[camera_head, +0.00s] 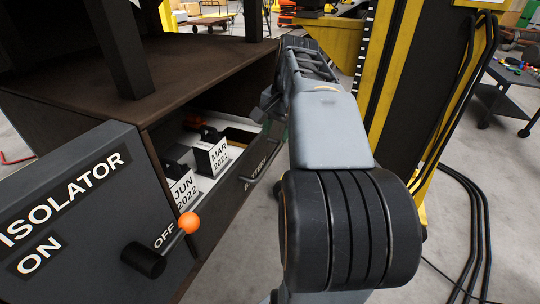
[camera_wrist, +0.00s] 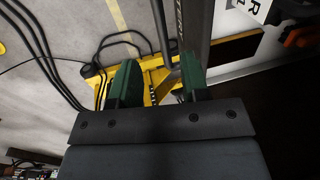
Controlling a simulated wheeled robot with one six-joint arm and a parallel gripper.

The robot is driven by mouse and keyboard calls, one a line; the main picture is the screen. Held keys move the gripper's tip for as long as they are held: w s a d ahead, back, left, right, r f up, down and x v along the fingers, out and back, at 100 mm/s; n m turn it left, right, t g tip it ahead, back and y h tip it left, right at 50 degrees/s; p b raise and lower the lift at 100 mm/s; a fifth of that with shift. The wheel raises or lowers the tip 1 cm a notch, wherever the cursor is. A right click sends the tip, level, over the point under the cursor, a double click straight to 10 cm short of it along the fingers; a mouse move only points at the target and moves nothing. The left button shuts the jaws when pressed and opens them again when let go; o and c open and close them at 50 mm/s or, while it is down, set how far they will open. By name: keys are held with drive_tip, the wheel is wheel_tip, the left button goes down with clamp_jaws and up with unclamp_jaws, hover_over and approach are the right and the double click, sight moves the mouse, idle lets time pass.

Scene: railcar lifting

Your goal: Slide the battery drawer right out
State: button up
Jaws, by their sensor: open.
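The battery drawer (camera_head: 232,193) is in the lower opening of a dark brown cabinet, with a dark front carrying partly hidden lettering. Inside show white-labelled blocks reading JUN 2022 (camera_head: 184,190) and MAR 2021 (camera_head: 212,157). In the wrist view, my gripper (camera_wrist: 158,78) is open, its green fingers apart. The dark handle bar (camera_wrist: 160,28) reaches toward the gap between them, beside the drawer's front edge (camera_wrist: 187,30). Contact cannot be told.
The isolator box (camera_head: 70,215) stands at front left; its orange-knobbed lever (camera_head: 189,222) lies by OFF. A yellow and black post (camera_head: 385,90) with hanging cables rises on the right. A dark wheeled table (camera_head: 510,90) is farther right.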

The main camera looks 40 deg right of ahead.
sight(270, 159)
drive_tip(key=f, duration=0.3)
drive_tip(key=w+f, duration=0.1)
drive_tip(key=f, duration=0.2)
drive_tip(key=a+f, duration=0.1)
drive_tip(key=f, duration=0.2)
drive_tip(key=shift+w, duration=0.3)
clamp_jaws()
